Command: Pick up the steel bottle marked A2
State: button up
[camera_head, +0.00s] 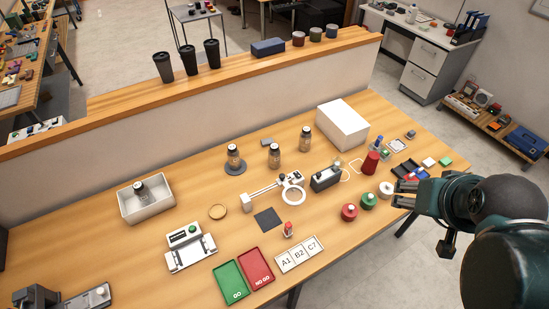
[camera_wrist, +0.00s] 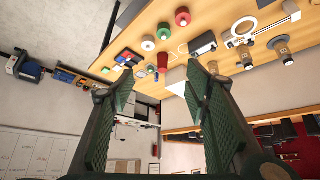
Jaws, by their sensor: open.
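Two bottles (camera_wrist: 283,52) (camera_wrist: 245,60) show at the right of the wrist view. My gripper (camera_head: 404,193) is open and empty at the table's right end, apart from the bottles; its spread fingers fill the wrist view (camera_wrist: 160,85).
A ring magnifier (camera_head: 292,195), a dark grey device (camera_head: 326,179), a red cylinder (camera_head: 371,162) and red and green round knobs (camera_head: 350,212) lie between my gripper and the bottles. A white box (camera_head: 343,125) stands behind. Green and red trays (camera_head: 231,282) are in front.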

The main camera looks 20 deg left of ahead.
jog(key=shift+o, duration=0.5)
jog(key=shift+w+a, duration=0.1)
jog(key=shift+w, duration=0.05)
jog(key=w+a+r+n+g+b, duration=0.15)
jog(key=w+a+n, duration=0.5)
jog(key=w, duration=0.65)
jog(key=n+g+b, duration=0.4)
jog(key=n+g, duration=0.2)
jog(key=n, duration=0.4)
send_near(274, 146)
jog(key=shift+m+t, duration=0.25)
jog(key=f, duration=0.7)
jog(key=shift+s+d+f, duration=0.2)
jog(key=shift+d+f, duration=0.05)
jog(key=shift+d, duration=0.1)
jog(key=shift+a+f, duration=0.3)
jog(key=shift+f, duration=0.1)
jog(key=shift+f, duration=0.1)
